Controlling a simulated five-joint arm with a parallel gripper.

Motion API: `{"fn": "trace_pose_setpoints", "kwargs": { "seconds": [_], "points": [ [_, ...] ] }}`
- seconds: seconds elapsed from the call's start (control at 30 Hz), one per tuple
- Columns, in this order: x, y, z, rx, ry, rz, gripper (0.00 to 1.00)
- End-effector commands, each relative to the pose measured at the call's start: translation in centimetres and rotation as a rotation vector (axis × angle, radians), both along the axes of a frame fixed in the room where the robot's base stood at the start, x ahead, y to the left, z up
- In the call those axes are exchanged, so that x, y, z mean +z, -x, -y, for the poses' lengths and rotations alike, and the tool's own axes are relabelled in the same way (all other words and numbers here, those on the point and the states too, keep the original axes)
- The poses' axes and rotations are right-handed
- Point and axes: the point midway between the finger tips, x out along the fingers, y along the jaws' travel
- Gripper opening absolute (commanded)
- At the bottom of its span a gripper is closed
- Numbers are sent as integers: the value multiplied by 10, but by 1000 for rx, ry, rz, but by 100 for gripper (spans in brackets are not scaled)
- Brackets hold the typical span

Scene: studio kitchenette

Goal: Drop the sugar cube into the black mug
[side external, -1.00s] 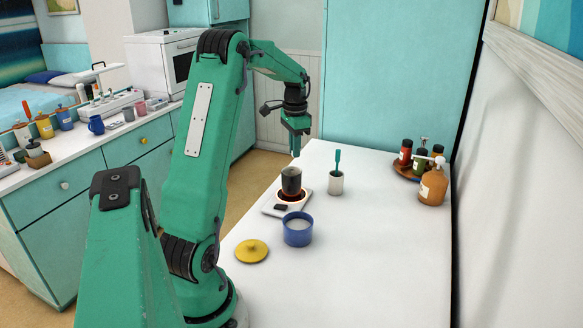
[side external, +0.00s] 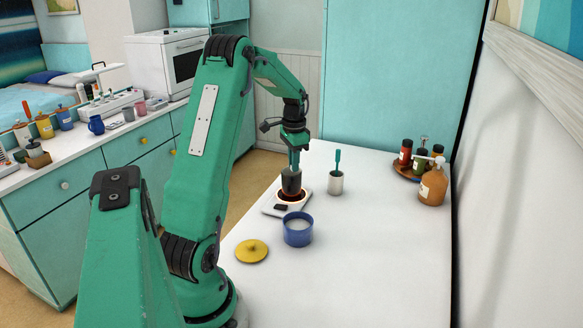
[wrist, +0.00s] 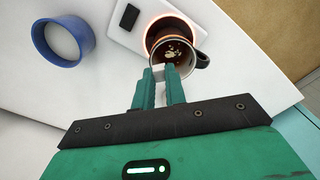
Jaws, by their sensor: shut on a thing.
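The black mug (side external: 291,184) stands upright on a white warmer plate (side external: 270,209) with a red glowing ring. In the wrist view the mug (wrist: 203,60) shows dark liquid with pale flecks and a handle at the right. My gripper (side external: 293,168) points down, its fingertips at the mug's mouth. In the wrist view my gripper (wrist: 161,72) is shut on a small white sugar cube (wrist: 159,75) at the mug's near rim. Whether the cube touches the rim cannot be told. The side view does not show the cube.
A blue bowl (side external: 298,234) with white contents stands in front of the warmer. A yellow lid (side external: 252,251) lies left of it. Bottles on a round tray (side external: 404,174) are at the back right.

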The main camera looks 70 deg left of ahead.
Motion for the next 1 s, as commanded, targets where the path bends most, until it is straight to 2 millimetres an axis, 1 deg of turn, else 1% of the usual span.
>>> {"fn": "trace_pose_setpoints", "kwargs": {
  "seconds": [0.2,0.5,0.53,0.63,0.67,1.0],
  "points": [
    [-10,0,0,0,0,0,0],
    [-11,0,0,0,-1,1,0],
    [-11,0,0,0,-1,1,15],
    [-11,0,0,0,-1,1,34],
    [-11,0,0,0,-1,1,38],
    [-10,0,0,0,-1,1,38]
  ]
}}
